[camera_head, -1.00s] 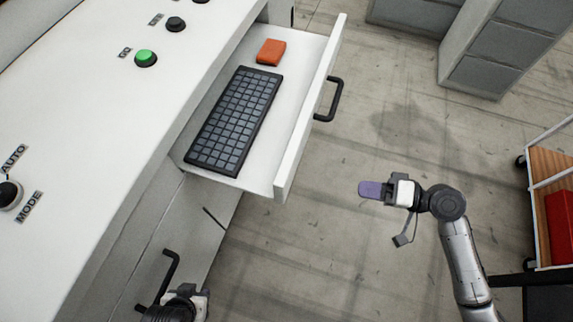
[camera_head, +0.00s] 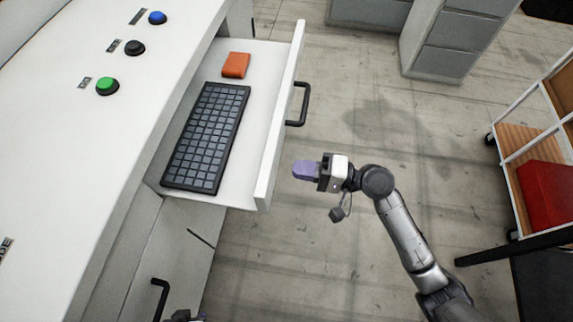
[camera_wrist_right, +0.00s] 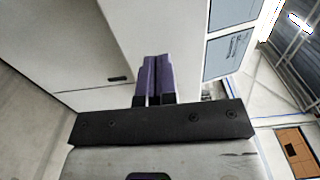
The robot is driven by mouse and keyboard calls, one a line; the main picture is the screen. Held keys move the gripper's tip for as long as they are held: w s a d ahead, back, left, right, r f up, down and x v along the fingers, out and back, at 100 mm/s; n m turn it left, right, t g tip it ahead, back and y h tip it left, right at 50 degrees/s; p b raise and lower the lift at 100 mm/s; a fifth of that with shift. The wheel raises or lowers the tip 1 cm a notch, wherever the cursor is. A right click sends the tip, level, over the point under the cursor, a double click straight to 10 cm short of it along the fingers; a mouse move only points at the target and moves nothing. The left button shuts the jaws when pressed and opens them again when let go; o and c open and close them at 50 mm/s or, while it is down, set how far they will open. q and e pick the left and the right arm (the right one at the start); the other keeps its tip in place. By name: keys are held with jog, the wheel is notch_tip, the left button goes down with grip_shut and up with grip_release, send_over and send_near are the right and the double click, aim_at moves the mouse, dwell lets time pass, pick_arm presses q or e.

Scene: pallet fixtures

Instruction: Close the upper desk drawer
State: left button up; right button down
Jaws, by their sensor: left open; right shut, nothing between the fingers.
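The upper desk drawer (camera_head: 282,130) is pulled out from the white desk, with a black handle (camera_head: 302,105) on its front. My right gripper (camera_head: 304,170) is shut and empty. In the head view it appears just right of the near end of the drawer front, with a visible gap between them. Its purple fingers lie together in the right wrist view (camera_wrist_right: 154,79), with a white panel ahead and to the left. Only a sliver of my left gripper (camera_head: 182,316) shows at the bottom edge, beside a lower black handle (camera_head: 160,298); its fingers are cut off.
A dark keyboard (camera_head: 207,138) and an orange box (camera_head: 236,65) lie inside the drawer. Green (camera_head: 107,86), black (camera_head: 134,47) and blue (camera_head: 157,17) buttons sit on the desk top. Grey cabinets (camera_head: 450,45) stand behind. A shelf cart with a red box (camera_head: 548,193) is at right. Floor between is clear.

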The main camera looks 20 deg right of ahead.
aim_at(276, 166)
jog(key=shift+x, duration=1.85)
jog(key=shift+w, duration=0.1)
